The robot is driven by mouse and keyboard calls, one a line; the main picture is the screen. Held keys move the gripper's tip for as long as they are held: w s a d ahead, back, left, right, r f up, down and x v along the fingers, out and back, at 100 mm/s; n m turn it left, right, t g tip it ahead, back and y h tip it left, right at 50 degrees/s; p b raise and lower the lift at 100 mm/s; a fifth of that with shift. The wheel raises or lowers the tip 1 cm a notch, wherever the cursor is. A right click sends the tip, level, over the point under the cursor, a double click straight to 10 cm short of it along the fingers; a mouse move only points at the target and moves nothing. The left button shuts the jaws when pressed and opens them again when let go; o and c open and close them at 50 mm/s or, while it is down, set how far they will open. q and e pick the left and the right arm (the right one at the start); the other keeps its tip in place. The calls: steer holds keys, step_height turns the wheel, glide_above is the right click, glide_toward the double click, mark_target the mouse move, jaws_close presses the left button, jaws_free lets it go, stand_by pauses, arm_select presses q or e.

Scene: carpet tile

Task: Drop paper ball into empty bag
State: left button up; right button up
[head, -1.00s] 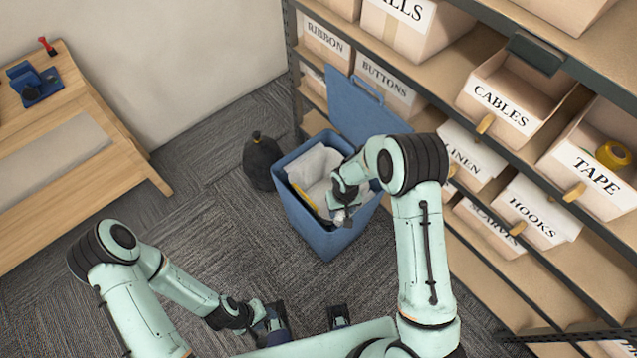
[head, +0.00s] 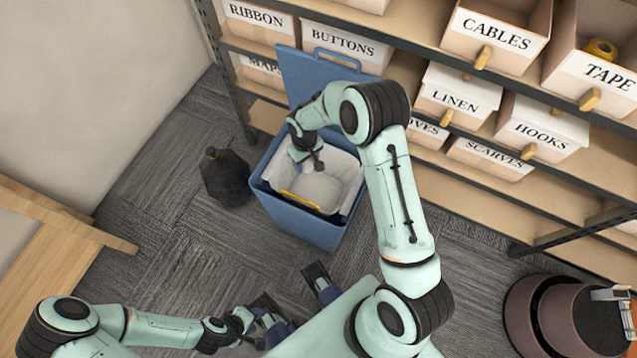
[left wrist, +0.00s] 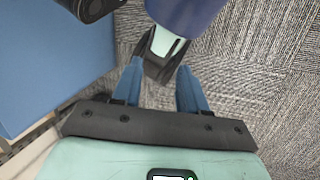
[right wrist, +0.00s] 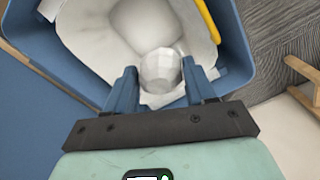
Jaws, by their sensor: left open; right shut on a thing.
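The paper ball (right wrist: 161,70) is white and faceted. In the right wrist view it sits between the blue fingers of my right gripper (right wrist: 160,85), which is shut on it. The white bag (head: 332,188) lines the open blue bin (head: 300,226) and looks empty inside. In the head view my right gripper (head: 308,160) points down over the bag's opening, toward its back left; the ball is not clearly visible there. My left gripper (head: 266,318) is open and empty, low near my base. Its parted fingers also show in the left wrist view (left wrist: 160,88).
A dark tied bag (head: 226,178) stands on the carpet left of the bin. The bin's blue lid (head: 325,80) is raised against the shelf. A yellow piece (head: 299,200) lies along the bin's front rim. Labelled boxes (head: 455,97) fill the shelves. A brown round object (head: 535,318) stands at right.

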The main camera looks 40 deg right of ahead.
steer(key=d+f+b, duration=0.2)
steer(key=d+b, duration=0.2)
steer(key=d, duration=0.2)
steer(key=shift+w+f, duration=0.35)
steer(key=shift+w, duration=0.05)
step_height(320, 180, down, 4)
steer(key=b, duration=0.2)
steer(key=shift+a+b, duration=0.1)
steer(key=shift+b, duration=0.2)
steer(key=shift+f, duration=0.3)
steer(key=o, duration=1.1)
arm_select(q)
steer(key=w+a+f+t, duration=0.1)
steer(key=w+a+f, duration=0.1)
steer(key=w+f, duration=0.3)
step_height(320, 180, down, 3)
steer(key=shift+f+t+y, duration=0.2)
steer(key=shift+t+y, duration=0.2)
steer(key=shift+w, duration=0.1)
steer(key=shift+g+h, duration=0.3)
steer(key=shift+g, duration=0.4)
steer(key=s+r, duration=0.1)
steer(key=s+d+r+p, duration=0.2)
steer(key=s, duration=0.1)
steer(key=shift+r, duration=0.1)
arm_select(e)
step_height(320, 180, up, 13)
steer(key=shift+r, duration=0.2)
